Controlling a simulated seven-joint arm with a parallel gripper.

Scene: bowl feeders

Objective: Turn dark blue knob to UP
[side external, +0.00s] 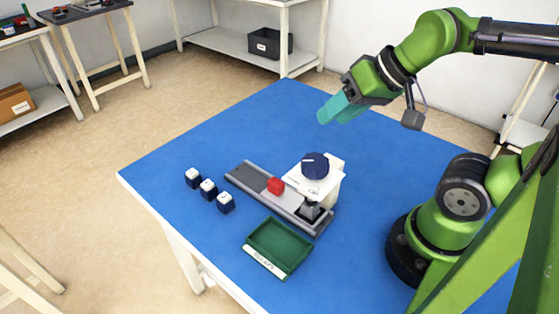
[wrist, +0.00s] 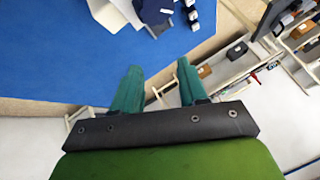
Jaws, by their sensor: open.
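In the wrist view, the fingers (wrist: 158,80) are spread and empty. Part of a dark blue thing shows at the top edge of that view, cut off; I cannot tell if it is the knob.
A green tray (side external: 278,247) lies in front. The blue table (side external: 165,165) is clear at the far left.

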